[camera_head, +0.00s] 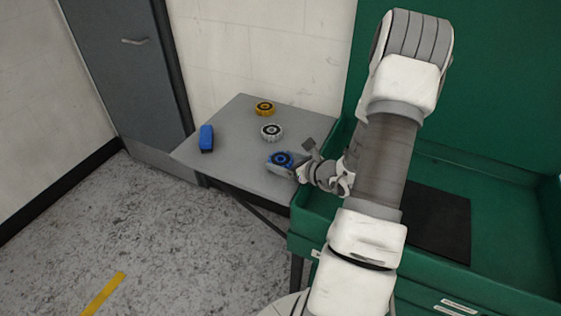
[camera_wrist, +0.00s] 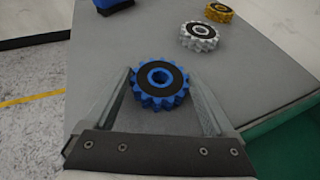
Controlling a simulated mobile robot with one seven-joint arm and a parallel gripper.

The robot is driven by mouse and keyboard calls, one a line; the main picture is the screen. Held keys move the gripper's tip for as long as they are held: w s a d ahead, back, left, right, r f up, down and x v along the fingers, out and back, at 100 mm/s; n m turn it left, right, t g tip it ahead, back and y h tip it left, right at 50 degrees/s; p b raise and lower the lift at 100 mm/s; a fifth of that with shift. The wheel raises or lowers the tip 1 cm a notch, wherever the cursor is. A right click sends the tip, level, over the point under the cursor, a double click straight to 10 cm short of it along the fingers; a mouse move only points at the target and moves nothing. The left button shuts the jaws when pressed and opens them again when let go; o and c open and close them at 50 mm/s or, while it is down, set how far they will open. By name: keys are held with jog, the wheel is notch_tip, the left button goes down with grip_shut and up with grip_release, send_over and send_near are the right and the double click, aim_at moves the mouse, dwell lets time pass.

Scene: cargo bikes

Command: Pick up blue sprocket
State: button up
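The blue sprocket (camera_wrist: 148,100) has a black face and a blue hub, and lies flat on the grey table. In the wrist view it sits between the two spread fingers of my gripper (camera_wrist: 167,98), with the left finger close to its edge and a small space on the right. In the head view the blue sprocket (camera_head: 281,159) is at the table's right front side, partly hidden by my gripper (camera_head: 283,163). My gripper is open around it; whether a finger touches it I cannot tell.
On the grey table (camera_head: 228,150) are a white sprocket (camera_head: 271,132), a yellow sprocket (camera_head: 264,108) and a blue block (camera_head: 206,138). A green bin (camera_head: 500,278) stands to the right of the table, and a white wall behind it. The table's left front is clear.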

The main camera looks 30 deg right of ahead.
jog(key=c, duration=0.9)
jog(key=shift+r, duration=0.15)
